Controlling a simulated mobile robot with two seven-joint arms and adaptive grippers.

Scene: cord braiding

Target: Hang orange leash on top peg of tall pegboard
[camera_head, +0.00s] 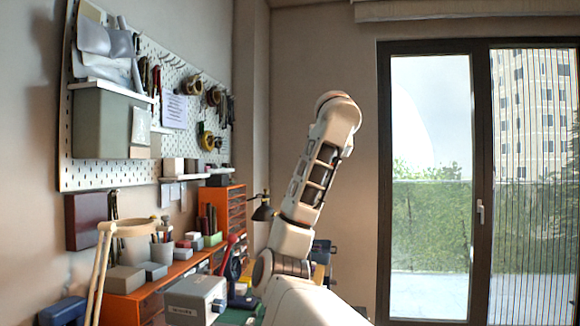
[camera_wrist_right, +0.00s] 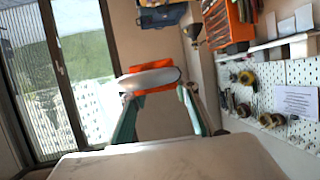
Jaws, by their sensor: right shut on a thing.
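The white pegboard (camera_head: 100,172) hangs on the left wall in the head view, with hooks and items on it. It also shows at the right of the wrist view (camera_wrist_right: 302,74). My right gripper (camera_wrist_right: 157,96) is shut on an orange thing (camera_wrist_right: 137,70), which I take for the orange leash. A smooth pale grey oval (camera_wrist_right: 150,81) lies across it, between the fingertips. Most of the leash is hidden or out of frame. The held thing appears apart from the pegboard. My right arm stands raised in the head view, its gripper not visible. My left gripper is out of view.
Tape rolls (camera_head: 206,140) and tools hang on the pegboard, beside a grey bin (camera_head: 98,125). Below are orange drawers (camera_head: 228,212), a desk lamp (camera_head: 263,211), a pen cup (camera_head: 162,254) and a grey box (camera_head: 194,299). A glazed door (camera_head: 481,200) is at right.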

